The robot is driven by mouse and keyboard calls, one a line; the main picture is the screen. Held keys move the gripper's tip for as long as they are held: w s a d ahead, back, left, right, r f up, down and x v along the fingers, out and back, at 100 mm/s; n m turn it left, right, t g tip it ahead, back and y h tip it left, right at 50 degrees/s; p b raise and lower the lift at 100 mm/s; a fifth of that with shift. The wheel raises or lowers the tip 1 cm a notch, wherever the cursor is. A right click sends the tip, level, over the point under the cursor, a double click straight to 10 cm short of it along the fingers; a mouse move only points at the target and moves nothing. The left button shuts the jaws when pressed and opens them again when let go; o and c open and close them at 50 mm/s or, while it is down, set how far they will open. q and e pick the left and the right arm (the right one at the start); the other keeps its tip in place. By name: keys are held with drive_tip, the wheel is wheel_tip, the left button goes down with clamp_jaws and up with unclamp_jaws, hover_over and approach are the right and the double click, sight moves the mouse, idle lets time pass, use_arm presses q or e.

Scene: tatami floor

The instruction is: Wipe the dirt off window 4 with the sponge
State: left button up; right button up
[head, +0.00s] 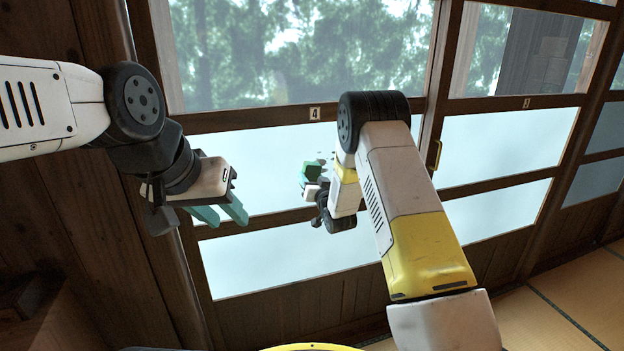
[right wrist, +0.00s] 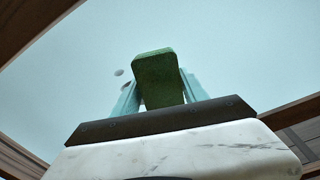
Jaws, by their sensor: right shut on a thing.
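Window 4 (head: 270,155) is a wood-framed sliding panel with a number 4 tag on its crossbar, clear glass above and pale frosted panes below. My right gripper (head: 310,177) is in front of its middle frosted pane. It is shut on the green sponge, which shows between the teal fingers in the right wrist view (right wrist: 158,78). I cannot tell whether the sponge touches the glass. My left gripper (head: 228,214) is open and empty, left of the window's lower panes.
Window 3 (head: 500,140) stands to the right, past a wooden post with a brass handle (head: 437,154). Dark wood wall (head: 85,220) is at left. Tatami floor (head: 570,290) is clear at lower right.

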sight(311, 170)
drive_tip(key=shift+w+a, duration=0.15)
drive_tip(key=shift+w, duration=0.45)
drive_tip(key=shift+w+d, duration=1.65)
drive_tip(key=shift+d, duration=3.6)
drive_tip(key=shift+s+a+r, duration=0.3)
drive_tip(key=shift+s+a, duration=0.1)
drive_tip(key=shift+a, duration=0.85)
drive_tip(key=shift+s+a+r, duration=0.25)
drive_tip(key=shift+s+a, duration=0.15)
drive_tip(key=shift+a, duration=0.8)
drive_tip(key=shift+s+a+r, duration=0.3)
drive_tip(key=shift+s+a, duration=0.1)
drive_tip(key=shift+a, duration=0.85)
drive_tip(key=shift+s+a, duration=0.2)
drive_tip(key=shift+a, duration=0.6)
drive_tip(key=shift+s+a, duration=0.2)
drive_tip(key=shift+a, duration=0.6)
drive_tip(key=shift+s+r, duration=0.1)
drive_tip(key=shift+r, duration=0.7)
drive_tip(key=w+d, duration=0.3)
drive_tip(key=d, duration=0.7)
drive_tip(key=shift+w+d, duration=0.3)
